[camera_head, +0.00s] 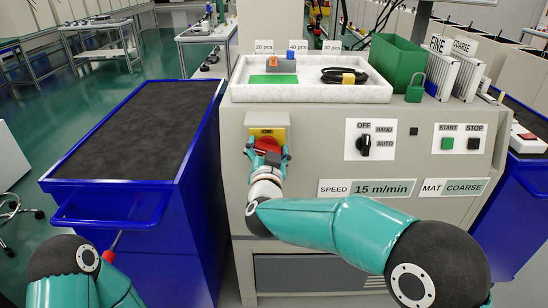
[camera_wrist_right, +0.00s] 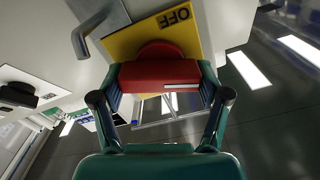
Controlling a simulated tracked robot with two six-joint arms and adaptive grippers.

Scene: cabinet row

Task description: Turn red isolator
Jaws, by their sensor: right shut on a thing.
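The red isolator (camera_head: 264,145) is a red rotary handle on a yellow plate (camera_head: 283,135) on the front of the grey cabinet. The plate's upper label in the head view appears to read ON. In the right wrist view the red handle (camera_wrist_right: 150,76) lies between both fingers, and the yellow plate (camera_wrist_right: 128,43) shows an OFF label. My right gripper (camera_head: 267,158) is shut on the handle, and it also fills the right wrist view (camera_wrist_right: 160,98). The handle's white mark (camera_wrist_right: 181,86) faces the wrist camera. My left arm shows at the bottom left, but its gripper is out of view.
A white tray (camera_head: 300,94) with small blocks and a black cable sits on the cabinet. A selector switch (camera_head: 364,146), START (camera_head: 447,143) and STOP (camera_head: 474,143) buttons are right of the isolator. A green padlock (camera_head: 415,92) stands on top. A blue cart (camera_head: 185,200) is at left.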

